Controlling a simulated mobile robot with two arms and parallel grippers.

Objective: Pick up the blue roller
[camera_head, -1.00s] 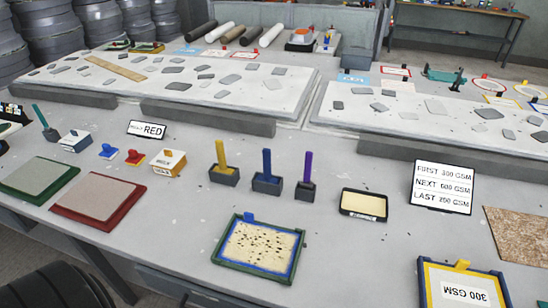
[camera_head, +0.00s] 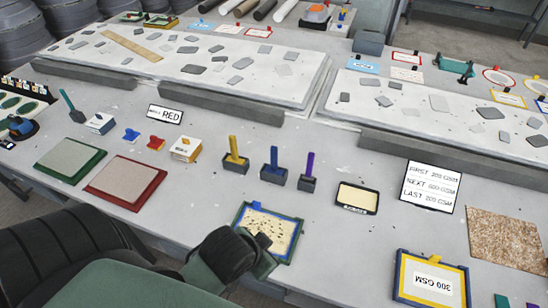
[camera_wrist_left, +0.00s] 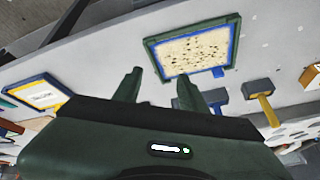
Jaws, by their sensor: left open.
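The blue roller (camera_head: 272,160) stands upright in its dark tray in the head view, between a yellow-handled one (camera_head: 235,150) and a purple-handled one (camera_head: 309,165). My left gripper comes in from the bottom left of the head view, in front of the rollers and over the near corner of the green-and-blue framed panel (camera_head: 278,228). In the left wrist view its fingers (camera_wrist_left: 160,88) are apart with nothing between them. A blue handle (camera_wrist_left: 215,109) shows beyond one finger there, partly hidden. My right gripper is not in view.
The framed panel lies in front of the roller trays. A black-rimmed tray (camera_head: 357,198) and a GSM sign (camera_head: 431,186) stand to the right. Green (camera_head: 69,160) and red (camera_head: 125,182) framed plates lie left.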

